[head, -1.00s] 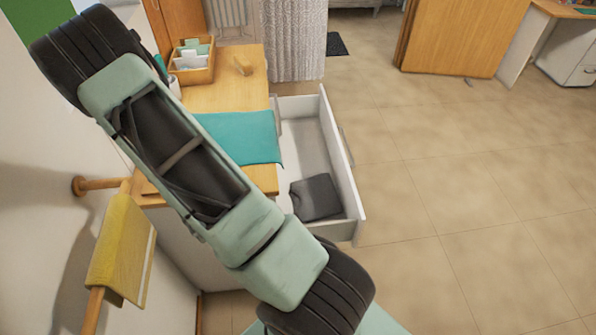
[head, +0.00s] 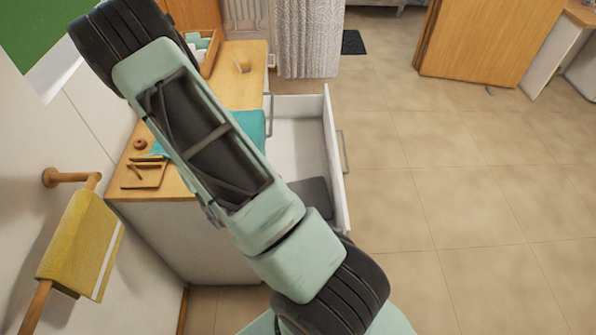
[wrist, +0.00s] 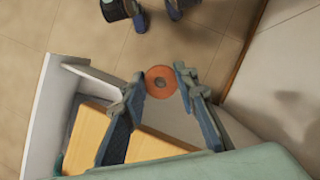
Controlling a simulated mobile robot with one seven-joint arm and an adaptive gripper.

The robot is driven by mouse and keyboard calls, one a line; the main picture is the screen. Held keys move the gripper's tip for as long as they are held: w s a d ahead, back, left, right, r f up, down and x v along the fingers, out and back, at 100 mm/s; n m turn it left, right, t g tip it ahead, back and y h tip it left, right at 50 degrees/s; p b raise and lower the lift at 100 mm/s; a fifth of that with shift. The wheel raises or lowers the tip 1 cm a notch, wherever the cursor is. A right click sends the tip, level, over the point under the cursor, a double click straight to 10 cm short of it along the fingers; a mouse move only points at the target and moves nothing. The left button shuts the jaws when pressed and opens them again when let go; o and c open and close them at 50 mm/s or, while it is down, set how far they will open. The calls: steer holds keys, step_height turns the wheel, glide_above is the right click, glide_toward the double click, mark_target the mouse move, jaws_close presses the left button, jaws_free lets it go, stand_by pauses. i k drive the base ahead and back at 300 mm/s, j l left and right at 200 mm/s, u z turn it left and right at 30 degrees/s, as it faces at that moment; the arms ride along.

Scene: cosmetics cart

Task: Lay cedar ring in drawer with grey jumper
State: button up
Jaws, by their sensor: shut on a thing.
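The cedar ring (wrist: 160,82), an orange-brown disc with a central hole, is between the fingertips of my gripper (wrist: 160,84) in the wrist view. The jaws are shut on it and hold it up off any surface. The drawer (head: 337,165) is white and pulled open at the right of the cart in the head view. The grey jumper (head: 318,191) lies folded at its near end, partly hidden by my arm. My gripper is hidden in the head view. The ring appears apart from the drawer.
The wooden cart top (head: 235,90) bears a teal cloth (head: 252,130), a box (head: 208,55) and a small wooden tray (head: 148,178). A small reddish-brown round thing (head: 139,144) is at its left. A yellow towel (head: 82,245) hangs left.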

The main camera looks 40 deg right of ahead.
mark_target(307, 164)
steer(key=k+l, duration=0.1)
steer(key=l, duration=0.25)
steer(key=k+l+u, duration=0.1)
steer(key=l, duration=0.3)
steer(key=k+l, duration=0.1)
steer(key=l, duration=0.25)
steer(key=k+l, duration=0.1)
steer(key=l, duration=0.3)
steer(key=k+l+u, duration=0.1)
steer(key=l, duration=0.25)
steer(key=l+u, duration=0.1)
steer(key=l, duration=0.55)
steer(key=k+l+u, duration=0.1)
steer(key=l, duration=0.85)
steer(key=i+l+u, duration=0.1)
steer(key=l, duration=0.25)
steer(key=i+l, duration=0.2)
steer(key=i+l+u, duration=0.1)
steer(key=l, duration=0.3)
steer(key=i+l, duration=0.15)
steer(key=i, duration=0.2)
steer(key=i+l, duration=0.2)
steer(key=i+u, duration=0.05)
steer(key=i, duration=0.05)
